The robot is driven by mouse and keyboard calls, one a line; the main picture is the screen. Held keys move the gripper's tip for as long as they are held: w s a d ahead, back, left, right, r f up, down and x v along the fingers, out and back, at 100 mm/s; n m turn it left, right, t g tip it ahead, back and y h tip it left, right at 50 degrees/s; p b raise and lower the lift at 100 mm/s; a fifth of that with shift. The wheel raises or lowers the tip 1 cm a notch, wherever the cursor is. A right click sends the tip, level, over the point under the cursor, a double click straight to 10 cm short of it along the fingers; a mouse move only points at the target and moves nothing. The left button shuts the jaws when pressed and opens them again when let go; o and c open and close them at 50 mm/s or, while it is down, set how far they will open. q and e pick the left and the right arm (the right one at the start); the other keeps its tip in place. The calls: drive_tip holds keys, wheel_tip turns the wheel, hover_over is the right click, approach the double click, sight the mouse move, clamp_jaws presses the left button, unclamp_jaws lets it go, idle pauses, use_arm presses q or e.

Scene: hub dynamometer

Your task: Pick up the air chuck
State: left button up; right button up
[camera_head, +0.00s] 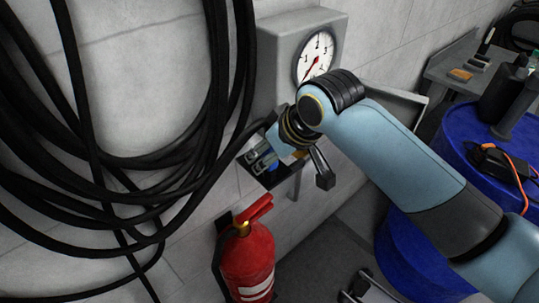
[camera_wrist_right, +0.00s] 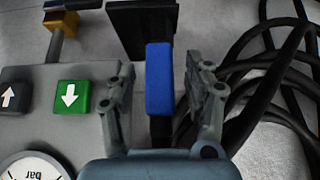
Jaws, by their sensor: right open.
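The air chuck appears to be the blue grip (camera_wrist_right: 159,80) with a black lower end, in the middle of the right wrist view. It stands upright in the picture, below a black holder (camera_wrist_right: 143,22). My right gripper (camera_wrist_right: 158,72) is open, with one finger on each side of the blue grip. Small gaps show between the fingers and the grip. In the head view my right gripper (camera_head: 262,158) is at the wall station under the gauge; the wrist and fingers mostly hide the chuck there. My left gripper is not in view.
A pressure gauge (camera_head: 315,56) sits on a grey wall box (camera_head: 283,45). Black hoses (camera_head: 120,160) hang at left. A red extinguisher (camera_head: 248,255) stands below and a blue drum (camera_head: 455,150) at right. A green down-arrow button (camera_wrist_right: 70,97) is left of the fingers.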

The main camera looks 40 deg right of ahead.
clamp_jaws()
drive_tip(key=shift+r, duration=0.1)
idle(0.3)
drive_tip(key=shift+w+r, duration=0.1)
drive_tip(key=shift+r, duration=0.15)
wheel_tip(320, 180, up, 4)
drive_tip(key=shift+f+b, duration=0.15)
drive_tip(key=shift+b, duration=0.4)
drive_tip(key=s+d+r, duration=0.5)
drive_tip(key=s+r, duration=0.1)
drive_tip(key=s, duration=0.4)
drive_tip(key=shift+s+d+r, duration=0.15)
drive_tip(key=shift+s+d, duration=0.05)
drive_tip(key=shift+d, duration=0.05)
